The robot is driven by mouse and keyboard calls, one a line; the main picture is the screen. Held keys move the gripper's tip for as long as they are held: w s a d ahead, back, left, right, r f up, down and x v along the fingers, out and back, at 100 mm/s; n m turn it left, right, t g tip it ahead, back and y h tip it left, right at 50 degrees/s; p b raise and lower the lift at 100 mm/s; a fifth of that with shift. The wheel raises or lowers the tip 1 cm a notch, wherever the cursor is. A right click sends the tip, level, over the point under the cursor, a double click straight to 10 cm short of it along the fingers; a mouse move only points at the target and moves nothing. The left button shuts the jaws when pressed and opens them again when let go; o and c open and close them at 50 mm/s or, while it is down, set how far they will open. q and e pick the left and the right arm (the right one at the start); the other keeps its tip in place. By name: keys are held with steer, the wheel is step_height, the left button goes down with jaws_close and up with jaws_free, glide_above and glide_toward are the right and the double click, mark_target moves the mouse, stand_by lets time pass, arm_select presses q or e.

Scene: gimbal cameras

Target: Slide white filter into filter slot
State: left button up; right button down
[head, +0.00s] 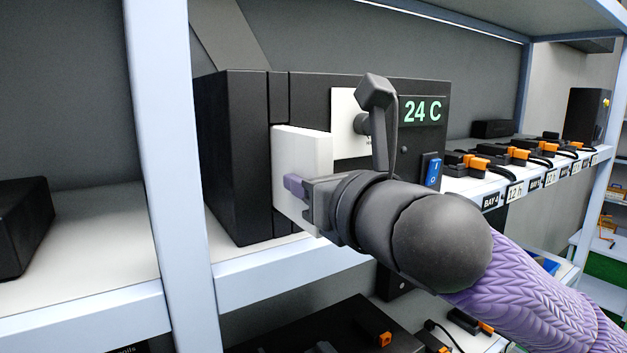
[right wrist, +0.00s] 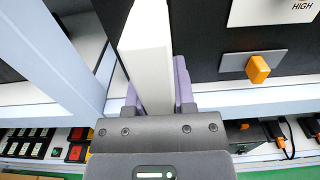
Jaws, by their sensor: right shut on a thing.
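The white filter (head: 303,163) is an upright white slab at the front left of a black machine (head: 240,150) on the shelf. My right gripper (head: 298,188) is shut on the filter, near its lower outer edge. In the right wrist view the filter (right wrist: 146,60) stands between the purple fingers (right wrist: 157,85) and reaches toward the machine's dark front. The filter slot itself is hidden behind the filter, so I cannot tell how deep the filter sits in it. My left gripper is not in view.
A pale shelf post (head: 165,150) stands left of the machine. The machine's front has a "24 C" display (head: 422,110), a blue switch (head: 432,172) and an orange knob (right wrist: 257,69). Battery bays with orange connectors (head: 475,162) line the shelf at right. A black box (head: 22,225) lies at far left.

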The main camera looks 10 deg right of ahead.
steer(key=shift+p+x, duration=1.1)
steer(key=shift+x, duration=1.2)
steer(key=shift+c, duration=1.8)
jaws_free()
steer(key=shift+w, duration=0.1)
steer(key=b+v, duration=0.3)
steer(key=v, duration=0.7)
steer(key=shift+c, duration=0.2)
